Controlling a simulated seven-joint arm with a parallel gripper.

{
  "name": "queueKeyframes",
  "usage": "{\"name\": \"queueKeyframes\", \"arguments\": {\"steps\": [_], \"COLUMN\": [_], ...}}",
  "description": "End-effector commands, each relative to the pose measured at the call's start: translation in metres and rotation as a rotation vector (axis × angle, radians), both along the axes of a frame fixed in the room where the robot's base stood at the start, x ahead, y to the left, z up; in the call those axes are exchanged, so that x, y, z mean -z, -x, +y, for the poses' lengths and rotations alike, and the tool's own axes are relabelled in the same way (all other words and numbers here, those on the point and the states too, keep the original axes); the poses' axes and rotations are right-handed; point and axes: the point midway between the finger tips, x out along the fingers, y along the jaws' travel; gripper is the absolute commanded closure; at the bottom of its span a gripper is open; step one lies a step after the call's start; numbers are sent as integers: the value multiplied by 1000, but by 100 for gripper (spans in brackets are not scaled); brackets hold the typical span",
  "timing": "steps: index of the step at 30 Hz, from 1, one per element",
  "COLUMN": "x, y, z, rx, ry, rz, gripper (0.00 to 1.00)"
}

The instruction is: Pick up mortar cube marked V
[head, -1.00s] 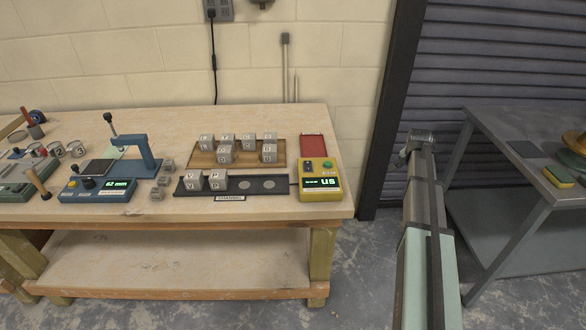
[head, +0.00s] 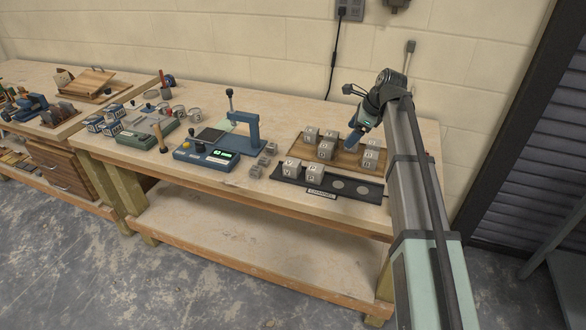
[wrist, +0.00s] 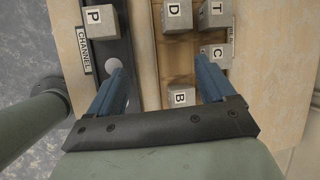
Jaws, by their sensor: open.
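The other is cube P (head: 315,171), also in the wrist view (wrist: 100,21). My gripper (head: 353,139) is open and empty above the wooden board, right of and apart from both channel cubes. In the wrist view its blue fingers (wrist: 160,66) are spread, with cube B (wrist: 180,97) beyond them. The V cube does not show in the wrist view.
A blue press (head: 238,132) and small grey blocks (head: 264,161) stand to the left. The channel's right part is empty.

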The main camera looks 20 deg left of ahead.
Motion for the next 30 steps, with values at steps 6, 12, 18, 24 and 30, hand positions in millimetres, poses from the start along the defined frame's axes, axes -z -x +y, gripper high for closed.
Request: {"name": "queueKeyframes", "arguments": {"steps": [6, 12, 18, 24, 30], "x": [-8, -11, 2, 34, 59], "y": [45, 67, 73, 72, 72], "z": [81, 114, 125, 137, 148], "rx": [41, 68, 75, 74, 75], "ry": [13, 28, 32, 33, 32], "rz": [130, 188, 201, 200, 199], "gripper": [17, 17, 17, 17, 17]}}
